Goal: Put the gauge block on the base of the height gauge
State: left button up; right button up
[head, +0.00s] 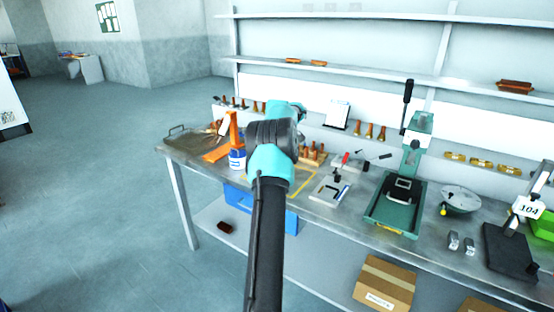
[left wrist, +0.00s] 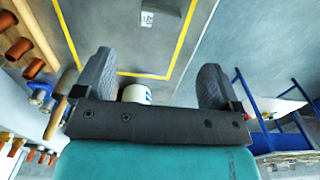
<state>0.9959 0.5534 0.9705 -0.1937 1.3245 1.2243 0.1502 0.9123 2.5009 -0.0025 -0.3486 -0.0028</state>
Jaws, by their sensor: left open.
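My left gripper (left wrist: 156,85) is open and empty in the left wrist view, its two dark fingers spread above the bench. In the head view my arm hides its fingers. A small grey metal block (left wrist: 147,18), which looks like the gauge block, lies inside a yellow outline, beyond the fingertips and apart from them. In the head view the arm covers it. What looks like the height gauge stands at the far right, with a flat dark base (head: 510,258) and a white plate (head: 528,208) reading 104. The base looks bare. My right gripper is not visible.
A white and blue bottle (head: 237,158) stands left of the arm; it also shows between the fingers (left wrist: 137,94). A green press (head: 395,205), a round dish (head: 461,199) and two small metal pieces (head: 461,243) stand between the outline and the dark base.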

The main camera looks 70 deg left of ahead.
pick_arm(q)
jog(key=shift+c, duration=0.2)
jog(key=c, duration=0.6)
